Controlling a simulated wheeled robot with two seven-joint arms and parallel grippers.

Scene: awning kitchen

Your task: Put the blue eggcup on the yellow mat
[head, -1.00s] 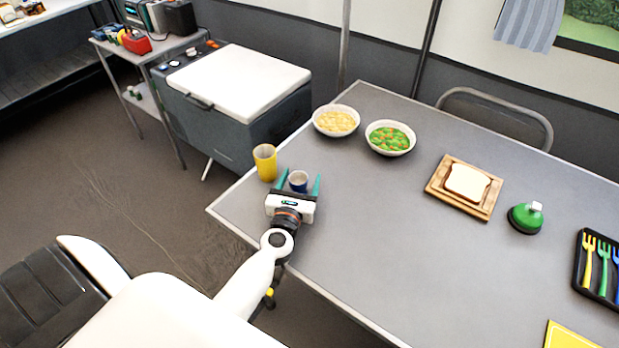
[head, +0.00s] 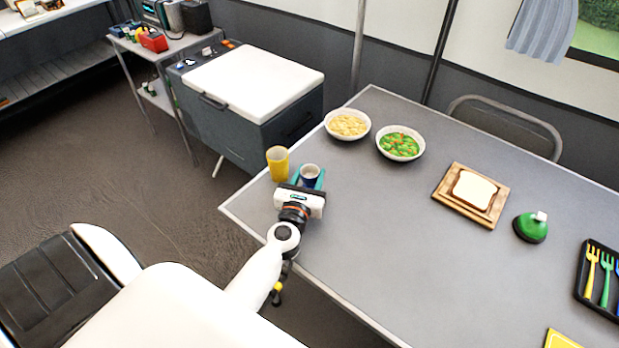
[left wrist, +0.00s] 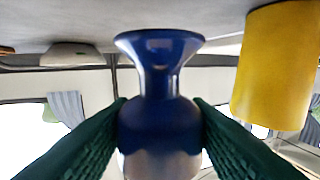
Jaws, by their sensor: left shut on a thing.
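The blue eggcup (head: 310,172) is near the left corner of the table, between the teal fingers of my left gripper (head: 308,179). In the left wrist view the eggcup (left wrist: 160,110) is between both dark green fingers, which touch its sides. My left gripper is shut on it. I cannot tell whether the eggcup is on the table or just above it. The yellow mat (head: 560,340) shows only in part at the bottom right edge of the head view. My right gripper is not in view.
A yellow cup (head: 278,163) stands close beside the eggcup on its left. Two bowls, of pale food (head: 347,124) and vegetables (head: 400,144), stand behind. A bread board (head: 448,197), a green object (head: 530,228) and a cutlery tray (head: 583,285) are to the right. The table's middle front is clear.

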